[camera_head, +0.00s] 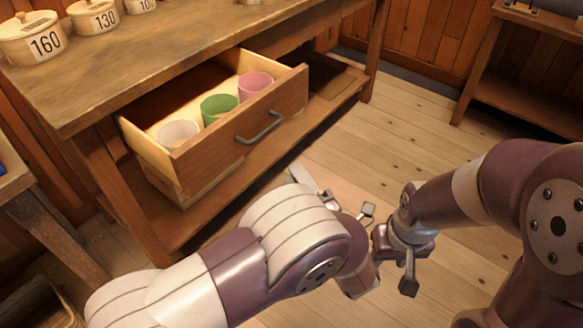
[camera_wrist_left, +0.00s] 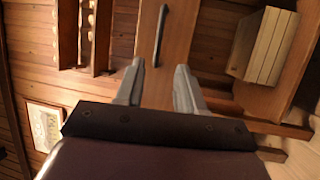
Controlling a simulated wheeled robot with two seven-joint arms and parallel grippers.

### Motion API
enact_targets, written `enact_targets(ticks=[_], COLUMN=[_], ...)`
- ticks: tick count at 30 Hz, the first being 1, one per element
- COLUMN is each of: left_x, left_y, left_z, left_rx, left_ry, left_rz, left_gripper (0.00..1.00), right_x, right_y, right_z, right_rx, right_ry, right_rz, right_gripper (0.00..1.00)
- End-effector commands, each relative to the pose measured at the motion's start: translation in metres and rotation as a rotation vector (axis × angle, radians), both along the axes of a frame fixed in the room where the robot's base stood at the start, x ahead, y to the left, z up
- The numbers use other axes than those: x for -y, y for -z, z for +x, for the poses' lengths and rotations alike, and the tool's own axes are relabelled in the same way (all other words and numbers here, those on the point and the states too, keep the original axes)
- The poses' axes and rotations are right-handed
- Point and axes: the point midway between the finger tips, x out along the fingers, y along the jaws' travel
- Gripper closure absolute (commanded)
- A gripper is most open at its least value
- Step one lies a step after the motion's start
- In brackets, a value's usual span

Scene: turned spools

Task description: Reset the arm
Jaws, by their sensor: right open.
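My left arm comes in from the lower left in the head view. Its gripper (camera_head: 348,203) is partly hidden by the forearm, over the floor in front of the drawer. In the left wrist view the left gripper's two fingers (camera_wrist_left: 158,90) stand apart with nothing between them. The drawer handle (camera_wrist_left: 160,35) shows beyond the fingertips, apart from them. My right gripper (camera_head: 394,265) is open and empty, close to the right of the left gripper and pointing down.
Numbered lidded pots, including the 160 pot (camera_head: 34,40), stand on the workbench (camera_head: 165,60).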

Motion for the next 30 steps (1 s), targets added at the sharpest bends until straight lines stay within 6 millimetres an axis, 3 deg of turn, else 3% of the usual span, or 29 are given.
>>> enact_targets(ticks=[12,14,16,18,20,23,30], left_x=[-0.001,-0.004,-0.011,-0.023,-0.036,-0.067,-0.153], left_y=[0.0,0.001,0.005,0.012,0.021,0.04,0.067], left_z=[0.003,0.016,0.046,0.076,0.086,0.063,-0.059], left_rx=[-0.01,-0.065,-0.205,-0.419,-0.627,-0.935,-1.443], left_ry=[0.004,0.03,0.111,0.255,0.419,0.685,1.145], left_rz=[0.001,0.008,0.04,0.123,0.244,0.479,0.893], left_gripper=[0.62,0.62,0.62,0.62,0.62,0.62,0.62], right_x=[0.0,0.0,0.0,0.0,0.0,0.0,0.0], right_y=[0.0,0.0,0.0,0.0,0.0,0.0,0.0], right_z=[0.0,0.0,0.0,0.0,0.0,0.0,0.0], right_rx=[0.0,0.0,0.0,0.0,0.0,0.0,0.0], right_ry=[0.0,0.0,0.0,0.0,0.0,0.0,0.0], right_rz=[0.0,0.0,0.0,0.0,0.0,0.0,0.0], right_gripper=[0.57,0.57,0.57,0.57,0.57,0.57,0.57])
